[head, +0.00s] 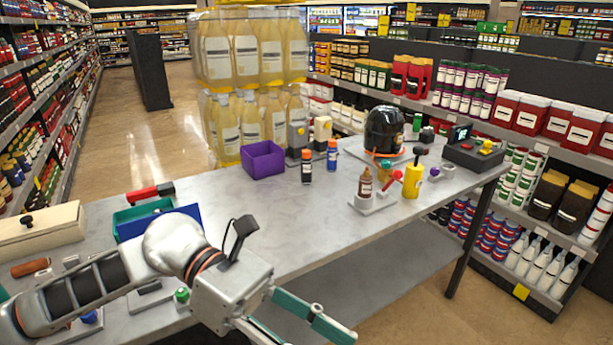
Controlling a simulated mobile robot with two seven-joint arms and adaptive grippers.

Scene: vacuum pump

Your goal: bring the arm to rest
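My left gripper (310,338) reaches in from the left over the front edge of the grey table (330,225). Its two green-padded fingers are spread apart, with nothing visible between them. The lower finger's tip is cut off by the bottom of the picture. The gripper is clear of the objects at the back of the table. A yellow pump-like device (412,180) with a black knob stands upright at the table's right part. A dark dome (383,131) stands behind it. My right gripper is not in view.
A purple bin (263,160), two small bottles and a brown bottle (365,183) stand along the back and right. A control box (473,152) is at the far right. Blue (190,219) and green trays lie behind my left arm. The middle of the table is clear.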

